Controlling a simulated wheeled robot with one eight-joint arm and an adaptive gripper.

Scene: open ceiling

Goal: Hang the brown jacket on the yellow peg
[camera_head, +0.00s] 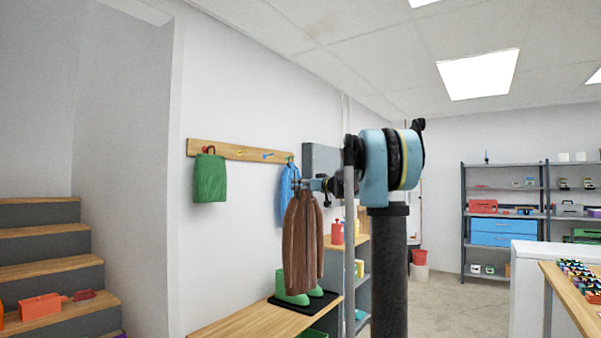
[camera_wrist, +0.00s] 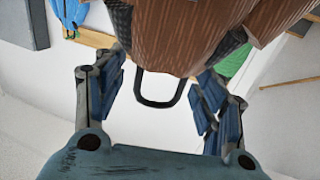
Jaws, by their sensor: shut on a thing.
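The brown jacket (camera_head: 303,240) hangs upright from my gripper (camera_head: 306,185), in front of the wall and above the bench. In the wrist view the jacket (camera_wrist: 195,35) fills the top, and its dark hanging loop (camera_wrist: 160,103) lies between the fingers of my gripper (camera_wrist: 160,85). My gripper is shut on the jacket at its loop; the exact contact is hard to see. The wooden peg rail (camera_head: 228,151) is on the wall, left of and behind the jacket. A small yellowish peg (camera_head: 238,153) shows faintly on it, bare, between the red and blue pegs.
A green garment (camera_head: 209,179) hangs at the red peg (camera_head: 208,150). A blue jacket (camera_head: 287,184) hangs at the rail's right end, partly behind the brown one. The blue peg (camera_head: 267,155) is bare. Green boots (camera_head: 291,288) stand on the bench (camera_head: 238,319) below.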

